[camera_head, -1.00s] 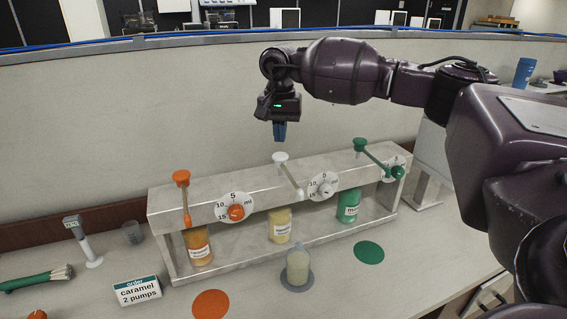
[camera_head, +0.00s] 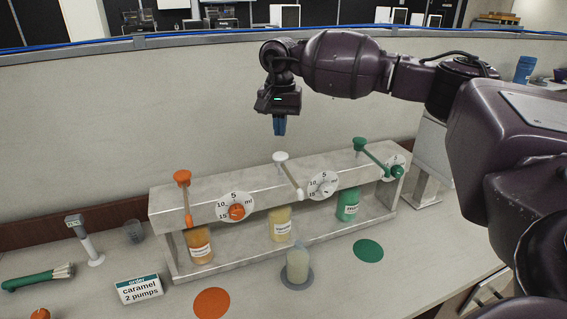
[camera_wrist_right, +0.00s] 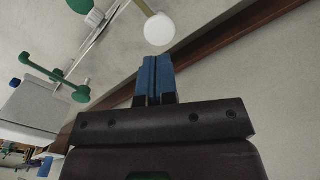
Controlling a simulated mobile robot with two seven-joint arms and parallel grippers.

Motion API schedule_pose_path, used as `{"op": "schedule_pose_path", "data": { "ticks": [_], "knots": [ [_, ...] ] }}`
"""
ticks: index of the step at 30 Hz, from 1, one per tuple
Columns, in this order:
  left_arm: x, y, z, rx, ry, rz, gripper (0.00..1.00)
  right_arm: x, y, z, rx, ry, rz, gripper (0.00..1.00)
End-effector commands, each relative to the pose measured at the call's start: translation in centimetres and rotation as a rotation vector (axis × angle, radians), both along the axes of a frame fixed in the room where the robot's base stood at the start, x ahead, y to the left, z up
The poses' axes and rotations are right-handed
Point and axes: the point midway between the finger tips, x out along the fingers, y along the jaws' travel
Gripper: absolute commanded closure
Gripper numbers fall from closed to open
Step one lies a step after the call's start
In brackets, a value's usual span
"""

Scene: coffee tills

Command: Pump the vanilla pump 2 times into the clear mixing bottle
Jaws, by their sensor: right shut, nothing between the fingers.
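The knob also shows in the right wrist view (camera_wrist_right: 159,29), just beyond the fingertips. The clear mixing bottle (camera_head: 298,266) stands upright on the grey disc (camera_head: 309,279) in front of the white pump's spout, with pale contents. My right gripper (camera_head: 280,132) points down, shut and empty, above the white knob with a gap between them. My left gripper is not in view.
The orange pump (camera_head: 182,178) stands left and the green pump (camera_head: 360,145) right on the metal rack (camera_head: 255,186). An order card (camera_head: 139,289) reads caramel, 2 pumps. Orange (camera_head: 211,303) and green (camera_head: 369,250) discs on the counter are bare. A wall rises behind.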

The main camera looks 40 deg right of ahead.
Motion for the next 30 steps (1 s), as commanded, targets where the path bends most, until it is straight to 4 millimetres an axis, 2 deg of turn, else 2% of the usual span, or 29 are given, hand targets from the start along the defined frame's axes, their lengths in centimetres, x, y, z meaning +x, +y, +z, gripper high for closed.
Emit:
{"op": "schedule_pose_path", "data": {
  "ticks": [9, 15, 30],
  "knots": [
    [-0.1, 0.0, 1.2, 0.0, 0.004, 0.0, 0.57, 0.0, 0.0, 2.7, 0.001, 0.001, 0.0, 1.0],
    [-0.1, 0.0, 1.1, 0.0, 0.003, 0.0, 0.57, 0.0, 0.0, 4.2, -0.001, -0.001, 0.0, 1.0],
    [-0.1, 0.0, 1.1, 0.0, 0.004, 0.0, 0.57, 0.0, 0.0, 4.6, -0.001, 0.001, 0.0, 1.0]
  ]
}}
